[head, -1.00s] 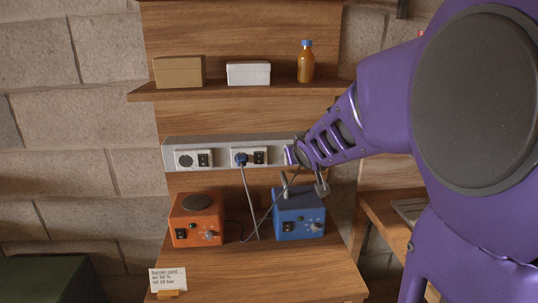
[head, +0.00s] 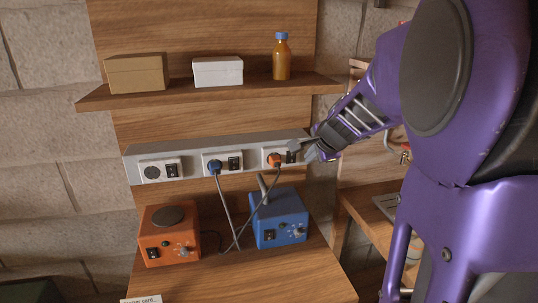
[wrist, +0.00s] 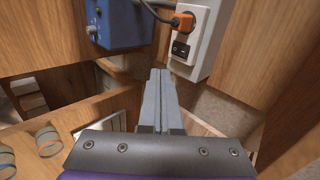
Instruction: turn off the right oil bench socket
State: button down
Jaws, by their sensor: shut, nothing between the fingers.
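The right oil bench socket (head: 270,155) is at the right end of the grey strip on the wooden back panel. An orange plug (head: 274,160) sits in it, with a dark rocker switch (head: 292,157) beside the plug. In the wrist view the orange plug (wrist: 180,22) and the switch (wrist: 181,50) show at the upper right. My gripper (head: 303,150) is at the strip's right end, close to the switch. In the wrist view its fingers (wrist: 158,90) are together and empty, below and left of the switch. Whether they touch anything, I cannot tell. The rocker's position is unclear.
A middle socket (head: 222,163) holds a blue plug; a left socket (head: 160,171) is empty. Crossing cables hang before the panel. An orange burner (head: 168,240) and a blue device (head: 280,220) stand below. A shelf (head: 200,92) above holds boxes and a bottle.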

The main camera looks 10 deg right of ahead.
send_near(291, 163)
jog(key=s+f+x, duration=0.1)
jog(key=x, duration=0.4)
jog(key=shift+w+d, duration=0.2)
jog(key=shift+w, duration=0.65)
jog(key=shift+f+b, duration=0.15)
jog(key=shift+b, duration=0.55)
jog(key=b, duration=0.3)
jog(key=shift+w+f+t, duration=0.15)
jog(key=shift+f+t, duration=0.15)
jog(key=shift+t, duration=0.1)
jog(key=shift+b, duration=0.9)
jog(key=shift+t+b, duration=0.4)
jog(key=shift+b, duration=0.85)
jog(key=shift+a+r+b, duration=0.1)
jog(key=shift+r+b, duration=0.05)
jog(key=shift+b, duration=0.4)
